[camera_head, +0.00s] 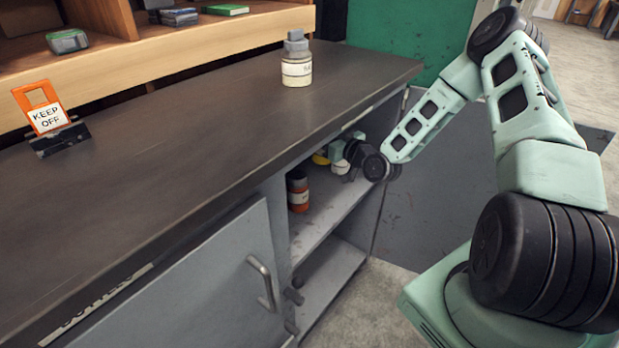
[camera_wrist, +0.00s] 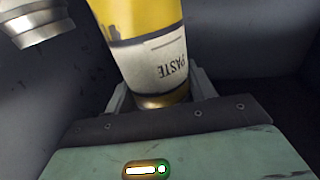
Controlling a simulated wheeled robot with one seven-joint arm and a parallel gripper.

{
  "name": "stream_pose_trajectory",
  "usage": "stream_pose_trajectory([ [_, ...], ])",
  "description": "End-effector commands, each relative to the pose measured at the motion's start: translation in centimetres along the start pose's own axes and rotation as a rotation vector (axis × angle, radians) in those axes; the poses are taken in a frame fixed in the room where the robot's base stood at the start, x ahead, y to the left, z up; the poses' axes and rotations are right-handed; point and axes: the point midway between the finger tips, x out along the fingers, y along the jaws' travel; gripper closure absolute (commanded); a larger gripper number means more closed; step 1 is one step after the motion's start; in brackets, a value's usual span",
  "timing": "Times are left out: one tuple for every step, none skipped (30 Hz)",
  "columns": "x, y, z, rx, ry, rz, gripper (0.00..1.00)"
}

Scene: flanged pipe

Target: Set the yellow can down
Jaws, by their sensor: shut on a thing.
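The yellow can (camera_wrist: 150,18) with a white band reading PASTE stands between the fingers of my gripper (camera_wrist: 160,92) in the wrist view. My gripper is shut on it. In the head view, a small yellow part of the can (camera_head: 320,159) shows beside my gripper (camera_head: 336,152), inside the open upper bay of the grey cabinet under the counter. The countertop edge hides most of the can and the fingers there. I cannot tell whether the can's base touches the shelf (camera_head: 325,212).
An orange-brown jar (camera_head: 299,192) with a dark lid stands on the same shelf, nearer. The grey door (camera_head: 185,285) adjoins the opening. A white-labelled bottle (camera_head: 296,68) and a KEEP OFF sign (camera_head: 45,118) stand on the counter. A metal-rimmed object (camera_wrist: 36,25) is upper left in the wrist view.

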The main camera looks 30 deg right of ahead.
Motion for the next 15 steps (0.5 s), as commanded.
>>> stream_pose_trajectory([
  [0.0,0.0,1.2,0.004,0.000,0.001,0.79],
  [0.0,0.0,1.8,0.003,0.000,0.001,0.79],
  [0.0,0.0,2.5,0.004,0.000,0.002,0.79],
  [0.0,0.0,2.9,0.003,0.001,0.002,0.79],
  [0.0,0.0,3.4,0.002,0.001,0.002,0.79],
  [0.0,0.0,3.8,0.001,0.001,0.001,0.79],
  [0.0,0.0,4.0,0.000,0.002,0.001,0.79],
  [0.0,0.0,4.2,0.000,0.002,0.001,0.79],
  [0.0,0.0,4.4,0.000,0.002,0.001,0.79],
  [0.0,0.0,4.6,0.000,0.002,0.001,0.79],
  [0.0,0.1,4.8,0.000,0.002,0.002,0.79],
  [0.0,0.1,5.1,0.000,0.002,0.002,0.79],
  [-0.1,0.1,5.5,0.000,0.001,0.002,0.79],
  [-0.1,0.0,5.9,0.001,0.001,0.002,0.79],
  [-0.1,0.0,6.5,0.002,0.001,0.001,0.79],
])
